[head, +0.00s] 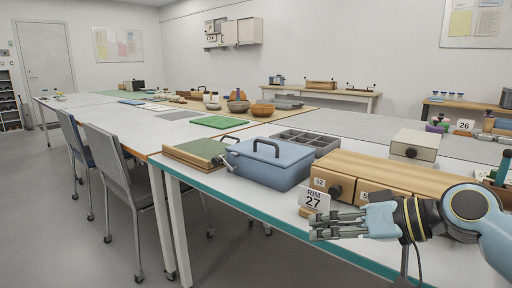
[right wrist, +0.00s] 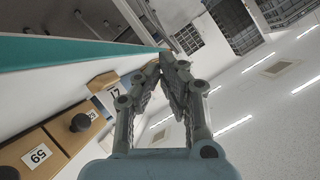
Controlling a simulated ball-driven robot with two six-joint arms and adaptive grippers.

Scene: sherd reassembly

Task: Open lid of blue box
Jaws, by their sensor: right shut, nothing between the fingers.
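The blue box (head: 268,172) stands on the near table in the head view. Its lid (head: 262,154) is down, with a dark arched handle (head: 266,147) on top. My right gripper (head: 313,229) is at the lower right, in front of the wooden drawer unit and to the right of the box, apart from it. Its fingers point left and are shut and empty. In the right wrist view the fingertips (right wrist: 168,62) meet, and the box does not show there. My left gripper is not in view.
The wooden drawer unit (head: 388,175) and a "RIM 27" card (head: 313,200) are close to my right gripper. A grey compartment tray (head: 303,139) is behind the box, and a green-topped board (head: 196,151) is to its left. The teal table edge (head: 255,220) runs in front.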

